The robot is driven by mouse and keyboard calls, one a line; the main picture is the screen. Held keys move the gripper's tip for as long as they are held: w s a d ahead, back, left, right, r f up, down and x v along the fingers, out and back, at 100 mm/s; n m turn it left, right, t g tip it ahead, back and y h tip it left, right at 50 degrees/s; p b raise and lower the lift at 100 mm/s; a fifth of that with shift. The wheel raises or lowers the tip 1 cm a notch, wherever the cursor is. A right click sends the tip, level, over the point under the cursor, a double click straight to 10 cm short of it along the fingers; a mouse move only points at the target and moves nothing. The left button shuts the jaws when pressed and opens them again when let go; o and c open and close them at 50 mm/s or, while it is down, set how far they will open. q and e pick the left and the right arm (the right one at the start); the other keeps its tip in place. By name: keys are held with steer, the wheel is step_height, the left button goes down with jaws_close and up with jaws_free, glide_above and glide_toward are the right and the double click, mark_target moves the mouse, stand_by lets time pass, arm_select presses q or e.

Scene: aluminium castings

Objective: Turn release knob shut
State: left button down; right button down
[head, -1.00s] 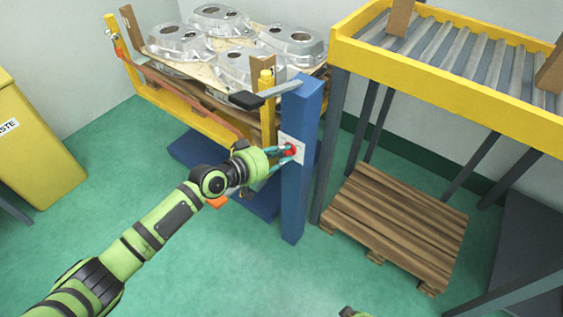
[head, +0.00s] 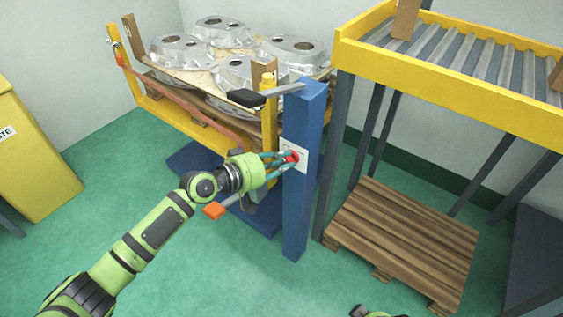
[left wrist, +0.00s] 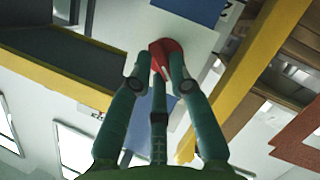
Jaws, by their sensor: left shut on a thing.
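The release knob (head: 291,158) is small and red, on a pale plate (head: 301,148) fixed to the blue post (head: 301,205). My left gripper (head: 284,160) reaches the knob from the left and is shut on it. In the left wrist view the red knob (left wrist: 163,50) sits between the fingertips of the left gripper (left wrist: 162,66). The fingers hide part of the knob, and I cannot read its turned position. Only a bit of green, perhaps part of my right arm, shows at the bottom edge of the head view; the right gripper itself is not seen.
A yellow-framed carrier (head: 155,108) with several aluminium castings (head: 180,48) stands behind the post. A lever with a black grip (head: 246,98) juts from the post top. A roller conveyor (head: 440,84) and wooden pallet (head: 405,235) are at the right. A yellow bin (head: 40,150) stands left.

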arm_select(q)
steer(key=shift+r, duration=0.1)
steer(key=c, duration=1.1)
jaws_free()
steer(key=shift+c, duration=0.2)
steer(key=shift+s+a, duration=0.15)
steer(key=shift+a, duration=0.15)
steer(key=v, duration=1.1)
steer(key=shift+s, duration=0.15)
